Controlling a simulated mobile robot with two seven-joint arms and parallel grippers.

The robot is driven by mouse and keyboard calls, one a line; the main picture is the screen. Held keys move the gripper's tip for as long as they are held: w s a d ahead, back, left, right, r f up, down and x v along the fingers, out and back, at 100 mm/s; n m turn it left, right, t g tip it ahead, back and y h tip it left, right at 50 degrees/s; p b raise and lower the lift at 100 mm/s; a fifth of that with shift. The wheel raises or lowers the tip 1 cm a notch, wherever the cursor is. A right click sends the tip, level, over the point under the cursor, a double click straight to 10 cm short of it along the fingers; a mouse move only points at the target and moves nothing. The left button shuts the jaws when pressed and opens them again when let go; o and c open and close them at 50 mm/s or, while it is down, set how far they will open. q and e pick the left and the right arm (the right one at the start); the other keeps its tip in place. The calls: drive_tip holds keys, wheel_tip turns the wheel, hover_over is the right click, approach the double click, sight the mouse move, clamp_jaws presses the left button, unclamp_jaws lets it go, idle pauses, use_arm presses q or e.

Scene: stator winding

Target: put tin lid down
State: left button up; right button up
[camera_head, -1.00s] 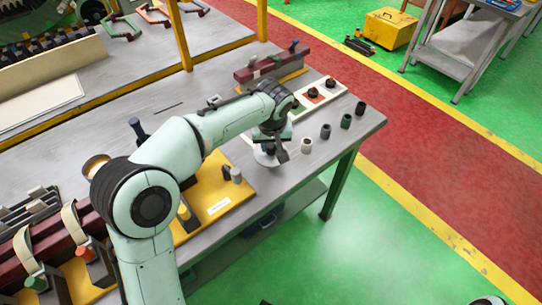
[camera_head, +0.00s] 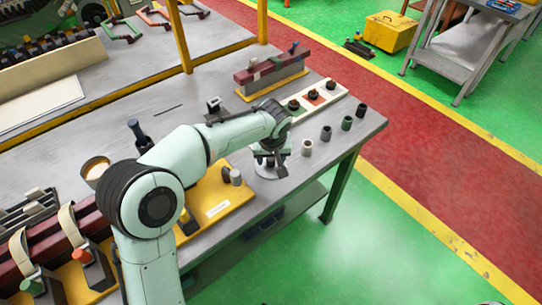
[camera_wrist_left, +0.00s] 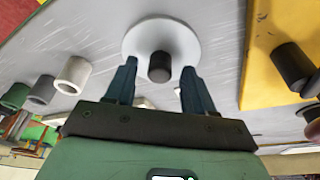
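The tin lid (camera_wrist_left: 182,38) is a pale round disc with a dark cylindrical knob (camera_wrist_left: 160,66). It lies on the grey table near its front edge, and its pale rim also shows in the head view (camera_head: 267,173) under my gripper. My left gripper (camera_head: 271,160) is low over the lid, pointing down. In the left wrist view its two fingers (camera_wrist_left: 160,82) stand apart on either side of the knob, with a gap on both sides. The arm and fingers partly hide the lid in the head view. My right gripper is not in view.
A yellow board (camera_head: 222,200) with small cylinders lies left of the lid. Several short cylinders (camera_head: 306,147) stand in a row to its right. A white strip with dark knobs (camera_head: 314,97) and a dark red block (camera_head: 272,70) are behind. The table's front edge is close.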

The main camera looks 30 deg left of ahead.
sight(272, 175)
use_arm(q)
drive_tip(key=shift+r, duration=0.25)
drive_tip(key=p+v, duration=0.1)
drive_tip(key=v, duration=1.1)
drive_tip(key=shift+p, duration=0.4)
